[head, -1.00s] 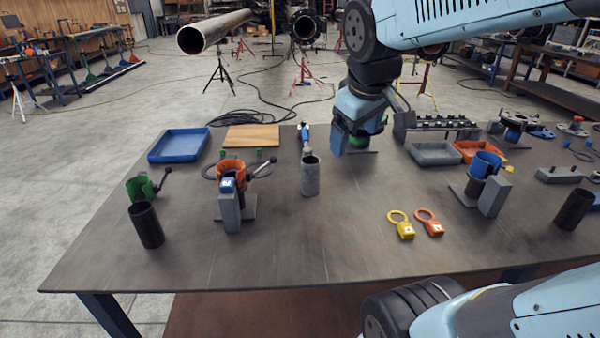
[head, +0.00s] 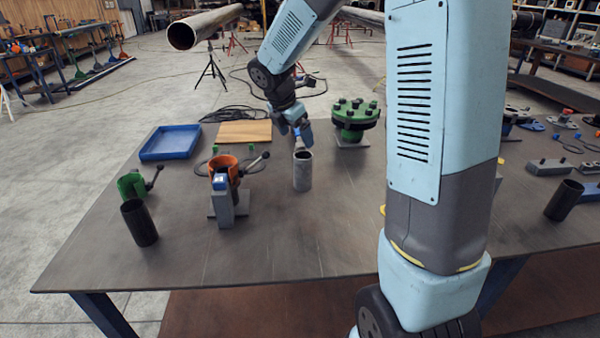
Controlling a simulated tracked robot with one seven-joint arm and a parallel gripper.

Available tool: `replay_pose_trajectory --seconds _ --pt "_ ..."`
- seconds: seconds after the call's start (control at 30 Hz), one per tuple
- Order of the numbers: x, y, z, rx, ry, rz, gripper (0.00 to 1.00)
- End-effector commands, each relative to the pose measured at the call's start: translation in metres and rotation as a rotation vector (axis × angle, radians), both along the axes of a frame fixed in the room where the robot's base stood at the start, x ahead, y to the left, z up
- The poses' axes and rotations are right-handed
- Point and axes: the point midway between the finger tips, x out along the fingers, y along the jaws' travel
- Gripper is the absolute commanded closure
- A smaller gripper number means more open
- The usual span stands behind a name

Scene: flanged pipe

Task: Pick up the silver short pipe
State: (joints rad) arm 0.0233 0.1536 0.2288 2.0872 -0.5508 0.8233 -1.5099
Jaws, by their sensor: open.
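My gripper (head: 293,132) is open and hangs just above and behind the pipe, pointing down. No contact between gripper and pipe is visible. The fingertips are small and partly merge with a blue and grey item behind the pipe, so their exact gap to the rim is unclear. Nothing is seen between the fingers.
An orange-topped clamp stand (head: 222,185) is left of the pipe. A black pipe (head: 139,222) and green clamp (head: 132,186) stand farther left. A green flange (head: 354,116) is behind right. A blue tray (head: 170,142) lies at back left. My arm covers the right-middle bench.

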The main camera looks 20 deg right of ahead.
Motion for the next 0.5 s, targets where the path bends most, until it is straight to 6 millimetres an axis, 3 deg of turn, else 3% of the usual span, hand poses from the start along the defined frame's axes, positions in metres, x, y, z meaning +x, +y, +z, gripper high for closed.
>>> replay_pose_trajectory --seconds 0.27,0.5 --pt "0.014 -0.001 -0.023 -0.023 0.035 0.08 0.07" --pt "0.021 -0.013 -0.062 -0.022 0.036 0.079 0.07"
